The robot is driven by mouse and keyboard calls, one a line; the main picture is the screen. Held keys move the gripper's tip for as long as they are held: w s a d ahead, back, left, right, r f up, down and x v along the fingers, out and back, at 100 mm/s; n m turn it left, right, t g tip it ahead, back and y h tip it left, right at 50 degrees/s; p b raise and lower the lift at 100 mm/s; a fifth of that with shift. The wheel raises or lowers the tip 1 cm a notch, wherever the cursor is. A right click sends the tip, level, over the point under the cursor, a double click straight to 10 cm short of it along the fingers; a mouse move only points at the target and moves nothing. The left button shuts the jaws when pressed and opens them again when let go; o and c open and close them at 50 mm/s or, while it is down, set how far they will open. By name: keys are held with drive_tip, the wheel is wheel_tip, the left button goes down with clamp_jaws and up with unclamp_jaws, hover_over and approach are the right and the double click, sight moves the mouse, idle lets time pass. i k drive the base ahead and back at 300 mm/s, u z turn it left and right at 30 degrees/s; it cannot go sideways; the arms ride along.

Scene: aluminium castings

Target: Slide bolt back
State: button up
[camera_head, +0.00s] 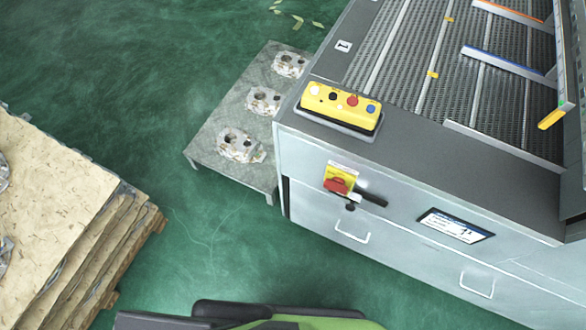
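A black bar-like part (371,199) sits on the front of the grey machine, just below and right of a red rotary switch (337,185) on a yellow plate. A small pale metal piece with a dark tip shows at its left end. This may be the bolt, but it is too small to tell how it is set. My gripper is not in view. Green and black parts at the bottom edge look like my own body, well apart from the machine front.
The machine (455,205) fills the right side, with a yellow button box (340,106) on its corner. A grey table (216,122) carries several castings. Stacked boards (62,185) stand at left. Green floor (200,240) lies clear between.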

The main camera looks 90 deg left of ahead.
sight(354, 197)
drive_tip(key=u, duration=0.1)
drive_tip(key=k, duration=0.5)
drive_tip(key=u, duration=4.4)
drive_tip(key=k, duration=1.7)
drive_tip(key=z, duration=1.25)
drive_tip(key=i, duration=1)
drive_tip(key=u, duration=0.05)
